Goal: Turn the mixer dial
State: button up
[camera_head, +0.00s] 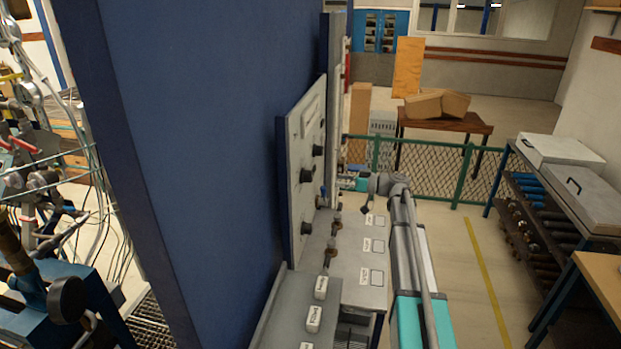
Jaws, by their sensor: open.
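A grey upright panel (304,130) on the bench carries several dark round knobs. One knob (307,176) sits mid-panel, another (318,150) is farther back, and a third (306,228) is lower and nearer. The labels are too small to read, so I cannot tell which is the mixer dial. My arm reaches forward along the right side of the bench and bends left at its far end. My gripper (347,183) is at that far end, small and open, just right of the panel's far edge. Its fingertips are unclear, and I see no contact with a knob.
A large blue cabinet wall (195,130) fills the left of the view. The grey bench top (352,290) holds small fittings and white switches (314,319). A green mesh fence (440,170) stands behind. Shelving (545,205) is at right, with open floor between.

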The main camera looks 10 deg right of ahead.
aim_at(312, 178)
jog(key=x, duration=1)
jog(key=c, duration=1.1)
jog(key=shift+d, duration=0.15)
jog(key=shift+c, duration=0.2)
